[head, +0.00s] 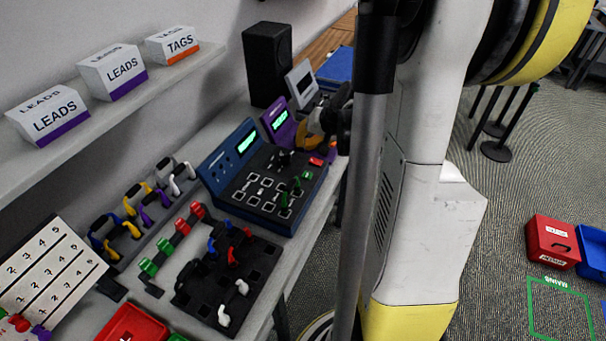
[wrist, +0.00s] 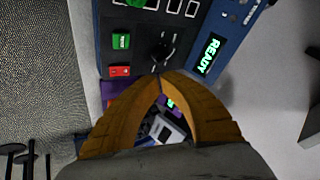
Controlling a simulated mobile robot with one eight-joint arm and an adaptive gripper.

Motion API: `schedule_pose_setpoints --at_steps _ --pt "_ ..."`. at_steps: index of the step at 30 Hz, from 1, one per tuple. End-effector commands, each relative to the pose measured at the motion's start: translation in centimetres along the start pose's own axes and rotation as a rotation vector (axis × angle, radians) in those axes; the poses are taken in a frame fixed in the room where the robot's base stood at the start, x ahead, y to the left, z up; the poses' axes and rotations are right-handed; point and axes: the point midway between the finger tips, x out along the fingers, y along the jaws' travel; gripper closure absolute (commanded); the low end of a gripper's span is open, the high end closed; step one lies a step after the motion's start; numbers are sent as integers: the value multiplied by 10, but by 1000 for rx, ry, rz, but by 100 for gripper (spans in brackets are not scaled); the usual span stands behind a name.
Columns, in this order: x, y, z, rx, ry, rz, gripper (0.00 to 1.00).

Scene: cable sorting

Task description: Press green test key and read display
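The blue tester (head: 222,176) lies on the bench. Its green key (head: 307,176) is beside a red key (head: 317,161) at the panel's right edge. In the wrist view the green key (wrist: 121,41) is above the red key (wrist: 119,71). The tester display (head: 247,143) glows green; in the wrist view the display (wrist: 208,54) reads READY. My gripper (head: 318,130) hovers near the tester's far right corner. In the wrist view its orange fingertips (wrist: 162,77) meet with nothing visible between the tips. They appear below and right of the green key, apart from it.
A black knob (wrist: 162,48) stands on the panel near my fingertips. Green plugs (head: 284,200) stick up from the panel. A purple device (head: 273,115) and grey device (head: 302,80) stand beyond the tester. A black rack (head: 207,290) and cables fill the near bench.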

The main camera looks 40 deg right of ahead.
Motion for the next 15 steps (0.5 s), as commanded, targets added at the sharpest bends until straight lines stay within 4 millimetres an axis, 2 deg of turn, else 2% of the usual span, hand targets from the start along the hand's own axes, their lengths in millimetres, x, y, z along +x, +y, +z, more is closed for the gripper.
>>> schedule_pose_setpoints --at_steps 8,15 --pt "7 4 4 -1 0 0 100" --pt "30 16 16 -1 0 0 100"
